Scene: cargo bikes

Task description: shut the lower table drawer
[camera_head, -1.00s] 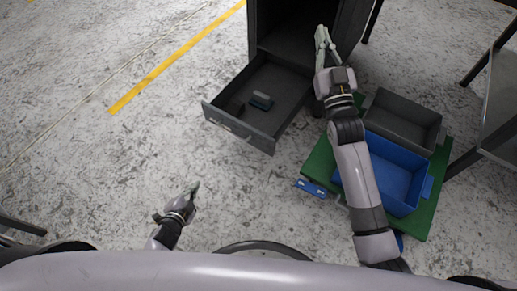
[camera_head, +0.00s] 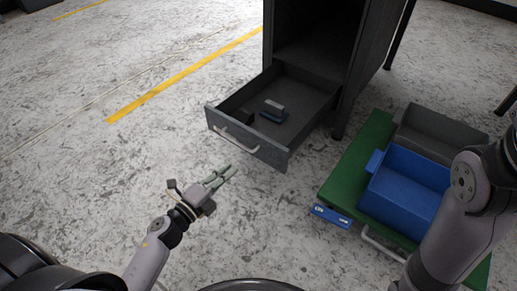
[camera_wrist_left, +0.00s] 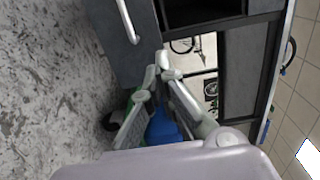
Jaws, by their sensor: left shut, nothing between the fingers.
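The lower drawer (camera_head: 272,150) of the dark grey table cabinet is pulled well out, with a pale bar handle (camera_head: 236,139) on its front. A small blue-grey object (camera_head: 273,110) lies inside it. My left gripper (camera_head: 226,172) is shut and empty, in front of the drawer and a little below its handle in the picture, apart from it. In the left wrist view its fingertips (camera_wrist_left: 164,68) come together close to the drawer front (camera_wrist_left: 125,45), and the handle (camera_wrist_left: 127,20) shows at the top. My right arm is at the right edge; its gripper is out of the frame.
A green cart (camera_head: 345,178) with a blue bin (camera_head: 403,185) and a grey bin (camera_head: 440,133) stands right of the drawer. The cabinet (camera_head: 372,50) is open above the drawer. The floor left of the drawer is clear.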

